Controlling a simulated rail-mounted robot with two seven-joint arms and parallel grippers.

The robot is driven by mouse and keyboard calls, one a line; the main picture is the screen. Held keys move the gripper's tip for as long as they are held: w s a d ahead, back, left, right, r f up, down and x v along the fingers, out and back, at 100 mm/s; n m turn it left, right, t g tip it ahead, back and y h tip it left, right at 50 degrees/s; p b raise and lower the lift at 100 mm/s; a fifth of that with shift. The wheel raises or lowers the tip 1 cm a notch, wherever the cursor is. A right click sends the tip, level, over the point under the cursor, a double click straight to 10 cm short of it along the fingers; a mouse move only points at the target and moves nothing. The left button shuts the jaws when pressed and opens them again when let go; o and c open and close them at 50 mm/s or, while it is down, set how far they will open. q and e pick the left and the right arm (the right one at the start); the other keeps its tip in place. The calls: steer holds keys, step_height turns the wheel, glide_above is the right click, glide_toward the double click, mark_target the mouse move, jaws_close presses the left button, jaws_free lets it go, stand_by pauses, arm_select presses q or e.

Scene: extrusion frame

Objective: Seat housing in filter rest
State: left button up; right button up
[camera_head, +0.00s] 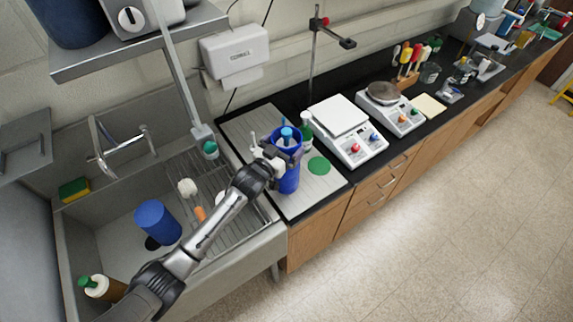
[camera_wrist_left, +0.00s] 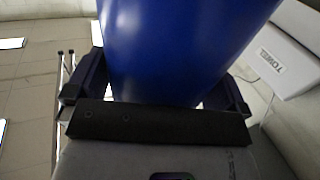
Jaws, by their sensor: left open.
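A blue cylinder (camera_head: 289,181), which looks like the housing, stands upright on the grey draining board beside the sink. A lighter blue top (camera_head: 286,135) shows at its upper end. My left gripper (camera_head: 284,154) is at its upper part, with the jaws open around it. In the left wrist view the blue cylinder (camera_wrist_left: 180,45) fills the space between the two spread fingers; contact cannot be told. A second blue cylinder (camera_head: 158,222) is in the sink. I cannot tell which thing is the filter rest. My right gripper is not in view.
A green disc (camera_head: 319,166) lies right of the cylinder, and a green-capped bottle (camera_head: 305,130) stands behind it. Two white balances (camera_head: 347,130) (camera_head: 394,110) stand further right. The sink (camera_head: 105,225) with a wire rack (camera_head: 230,205) is left. A stand rod (camera_head: 311,65) rises behind.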

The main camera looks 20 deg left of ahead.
arm_select(q)
steer(key=shift+w, duration=0.1)
steer(key=c, duration=1.2)
steer(key=shift+r, duration=0.1)
steer(key=shift+c, duration=1)
steer(key=shift+r, duration=0.15)
